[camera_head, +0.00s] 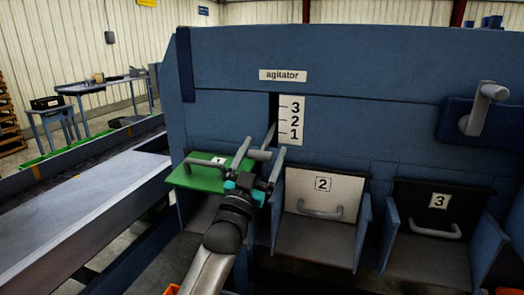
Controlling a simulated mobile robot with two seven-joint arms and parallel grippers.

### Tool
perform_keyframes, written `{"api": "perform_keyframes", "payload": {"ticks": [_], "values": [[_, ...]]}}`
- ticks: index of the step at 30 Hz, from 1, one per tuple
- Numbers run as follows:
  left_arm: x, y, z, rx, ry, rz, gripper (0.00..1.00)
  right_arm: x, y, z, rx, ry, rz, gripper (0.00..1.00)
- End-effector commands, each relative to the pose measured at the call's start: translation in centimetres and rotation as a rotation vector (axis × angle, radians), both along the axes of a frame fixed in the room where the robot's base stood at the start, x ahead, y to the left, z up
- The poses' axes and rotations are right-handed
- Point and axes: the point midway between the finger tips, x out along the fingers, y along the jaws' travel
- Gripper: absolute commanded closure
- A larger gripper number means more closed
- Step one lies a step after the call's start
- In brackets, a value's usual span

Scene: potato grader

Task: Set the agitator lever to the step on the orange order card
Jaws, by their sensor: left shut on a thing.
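The agitator lever (260,154) is a grey handle on a rod that comes out of a dark vertical slot in the blue panel. A white scale plate (291,121) marked 3, 2, 1 from top to bottom is right of the slot. The handle hangs below the 1 in the picture; the rod meets the slot near the lower marks, exact step unclear. My left gripper (260,158) is shut on the lever handle, with a finger on each side. No order card can be read; only small orange pieces (171,290) show at the bottom edge. My right gripper is out of view.
Below the panel are a green flap (196,178) marked 1, a white flap (323,190) marked 2 and a black flap (436,207) marked 3, with handles. A grey crank (483,107) is at right. A conveyor (80,205) runs at left.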

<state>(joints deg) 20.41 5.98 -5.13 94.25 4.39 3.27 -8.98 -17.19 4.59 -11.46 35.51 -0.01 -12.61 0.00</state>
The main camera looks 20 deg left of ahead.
Motion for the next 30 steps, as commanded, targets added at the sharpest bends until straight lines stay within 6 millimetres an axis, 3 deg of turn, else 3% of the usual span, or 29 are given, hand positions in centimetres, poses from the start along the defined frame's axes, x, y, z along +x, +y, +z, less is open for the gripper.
{"api": "perform_keyframes", "payload": {"ticks": [4,19,20,23,30], "values": [[0.27,-0.15,-0.96,-0.008,0.01,-0.006,1.0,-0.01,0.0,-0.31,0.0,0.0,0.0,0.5],[0.35,-0.25,-1.07,-0.01,0.009,-0.008,1.0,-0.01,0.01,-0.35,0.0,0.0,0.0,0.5],[0.35,-0.25,-1.07,-0.01,0.008,-0.008,0.09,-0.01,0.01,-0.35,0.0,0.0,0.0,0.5],[0.33,-0.21,-1.01,-0.008,0.006,-0.007,0.0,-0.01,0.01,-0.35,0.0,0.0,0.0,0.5],[0.26,-0.11,-0.93,-0.004,0.003,-0.004,0.0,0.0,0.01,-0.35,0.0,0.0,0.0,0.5]]}}
